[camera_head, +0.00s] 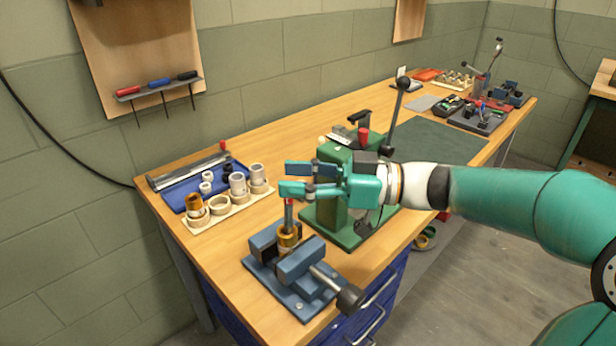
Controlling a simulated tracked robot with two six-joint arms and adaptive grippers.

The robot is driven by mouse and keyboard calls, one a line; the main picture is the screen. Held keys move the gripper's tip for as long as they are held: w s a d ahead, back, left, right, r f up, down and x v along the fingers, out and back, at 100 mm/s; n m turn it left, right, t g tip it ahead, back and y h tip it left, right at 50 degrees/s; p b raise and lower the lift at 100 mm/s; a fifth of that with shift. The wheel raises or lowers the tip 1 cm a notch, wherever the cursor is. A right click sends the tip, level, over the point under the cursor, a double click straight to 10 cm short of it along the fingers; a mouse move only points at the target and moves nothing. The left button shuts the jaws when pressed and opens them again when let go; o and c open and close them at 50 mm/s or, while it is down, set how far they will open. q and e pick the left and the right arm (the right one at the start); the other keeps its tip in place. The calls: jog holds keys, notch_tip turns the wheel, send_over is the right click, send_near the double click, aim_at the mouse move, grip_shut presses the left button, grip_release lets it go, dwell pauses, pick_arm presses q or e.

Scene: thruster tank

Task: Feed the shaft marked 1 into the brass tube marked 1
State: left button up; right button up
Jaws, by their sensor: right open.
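A grey shaft (289,217) with a red tip stands upright at the mouth of a brass tube (287,238). Its lower end is hidden, so I cannot tell how deep it sits. The tube is held between the jaws of a blue vise (300,262) near the bench's front edge. My right gripper (286,178) is open, its teal fingers pointing left, just above the shaft's red tip. It appears empty. No number is readable on the shaft or tube. My left gripper is out of view.
A green press (334,205) with a black-knobbed lever stands close behind my right gripper. A wooden rack (232,208) with rings and a brass piece, and a blue tray (178,198), lie at left. The wooden bench top (231,252) is clear left of the vise.

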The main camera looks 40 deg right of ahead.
jog(key=v, duration=1.2)
dwell(0.4)
